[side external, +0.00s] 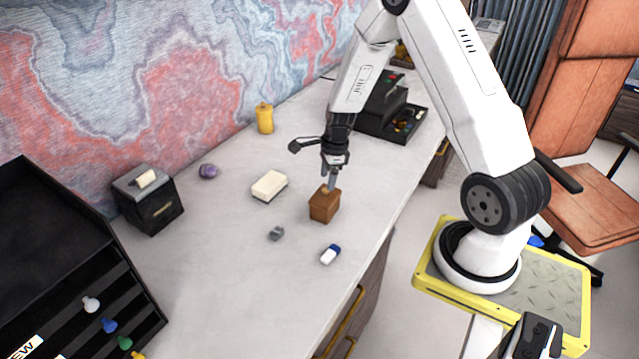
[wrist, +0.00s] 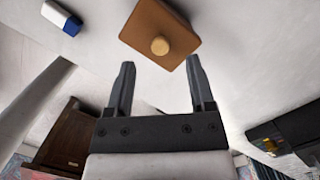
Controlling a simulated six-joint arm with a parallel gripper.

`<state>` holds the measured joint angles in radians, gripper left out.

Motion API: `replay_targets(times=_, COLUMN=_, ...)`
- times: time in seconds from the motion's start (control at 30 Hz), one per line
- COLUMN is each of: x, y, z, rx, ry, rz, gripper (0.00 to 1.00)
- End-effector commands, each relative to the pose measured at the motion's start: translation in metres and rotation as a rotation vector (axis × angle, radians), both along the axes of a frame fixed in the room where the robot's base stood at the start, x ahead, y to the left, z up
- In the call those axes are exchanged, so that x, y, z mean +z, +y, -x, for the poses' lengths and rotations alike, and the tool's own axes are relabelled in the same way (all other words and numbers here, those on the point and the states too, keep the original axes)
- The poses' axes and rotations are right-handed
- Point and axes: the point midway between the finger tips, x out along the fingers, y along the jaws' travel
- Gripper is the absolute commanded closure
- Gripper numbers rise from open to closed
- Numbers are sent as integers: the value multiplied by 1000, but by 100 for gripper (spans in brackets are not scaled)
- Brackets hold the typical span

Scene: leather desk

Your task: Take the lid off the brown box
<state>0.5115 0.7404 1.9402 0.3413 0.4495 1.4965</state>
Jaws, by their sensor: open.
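The brown box (side external: 324,207) stands upright on the pale desk, near the desk's front edge. Its brown lid (wrist: 150,24) is on top, with a round tan knob (wrist: 159,46) in the middle, seen in the wrist view. My gripper (side external: 329,186) points down just above the box in the side view. In the wrist view my gripper (wrist: 158,78) has its two fingers wide apart with nothing between them. The knob lies beyond the fingertips in that picture. In the side view the fingers partly cover the lid and knob.
A white block (side external: 269,186) and a small grey piece (side external: 276,233) lie left of the box. A blue-and-white eraser (side external: 330,254) lies in front. A black organizer (side external: 393,118) and a yellow bottle (side external: 265,118) stand behind.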

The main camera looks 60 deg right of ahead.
Motion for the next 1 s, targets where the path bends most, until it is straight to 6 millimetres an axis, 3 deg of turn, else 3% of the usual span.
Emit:
replay_targets(times=0.4, x=-37, y=4, z=-3, rx=-1, ry=2, rz=0, gripper=30)
replay_targets(times=0.97, x=-38, y=4, z=-3, rx=-1, ry=0, rz=1, gripper=30)
replay_targets(times=1.0, x=-38, y=4, z=-3, rx=-1, ry=0, rz=1, gripper=40)
